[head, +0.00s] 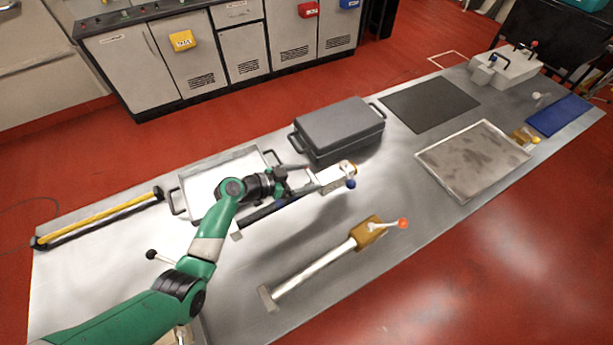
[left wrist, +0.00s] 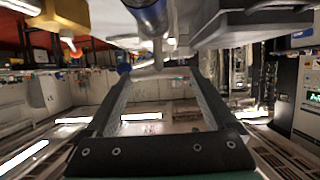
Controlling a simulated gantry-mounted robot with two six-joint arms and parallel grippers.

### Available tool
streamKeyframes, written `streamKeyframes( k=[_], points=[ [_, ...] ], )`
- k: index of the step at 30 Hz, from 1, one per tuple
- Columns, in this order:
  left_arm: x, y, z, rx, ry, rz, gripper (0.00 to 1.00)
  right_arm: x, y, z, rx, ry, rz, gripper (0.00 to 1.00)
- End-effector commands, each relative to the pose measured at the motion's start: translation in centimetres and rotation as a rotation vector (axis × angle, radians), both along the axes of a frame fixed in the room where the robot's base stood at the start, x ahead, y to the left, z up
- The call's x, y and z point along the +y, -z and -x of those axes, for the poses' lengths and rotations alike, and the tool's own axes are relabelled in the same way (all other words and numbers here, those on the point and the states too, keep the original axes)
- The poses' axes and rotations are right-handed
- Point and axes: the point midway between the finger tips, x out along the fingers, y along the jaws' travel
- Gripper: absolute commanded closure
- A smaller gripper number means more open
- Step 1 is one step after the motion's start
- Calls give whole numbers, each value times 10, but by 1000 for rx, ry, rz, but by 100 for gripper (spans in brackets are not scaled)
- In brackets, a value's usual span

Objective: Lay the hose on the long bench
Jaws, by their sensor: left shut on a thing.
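My left gripper (head: 306,184) is shut over the middle of the bench (head: 400,210). At its fingertips is a pale fitting with a blue ball and a brass end (head: 340,176), which I take as the held thing. A dark bar (head: 265,213) runs below the gripper; I cannot tell whether it joins the fitting. I cannot make out a clear hose on the bench. My right gripper is not in view.
A pipe with a brass block and orange ball (head: 318,267) lies in front. A grey lidded box (head: 340,130) and a white handled tray (head: 187,190) stand behind. A yellow and black bar (head: 100,217) is at left. A dark mat (head: 430,104) and a metal tray (head: 472,160) lie right.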

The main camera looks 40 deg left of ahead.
Motion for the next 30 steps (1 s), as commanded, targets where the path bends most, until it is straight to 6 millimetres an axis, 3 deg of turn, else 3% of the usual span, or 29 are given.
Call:
streamKeyframes(
  k=[18,30],
  points=[
    [0,54,-1,-7,-1,0,100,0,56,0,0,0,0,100],
    [0,56,-1,-6,-2,0,100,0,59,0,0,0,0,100]
  ],
)
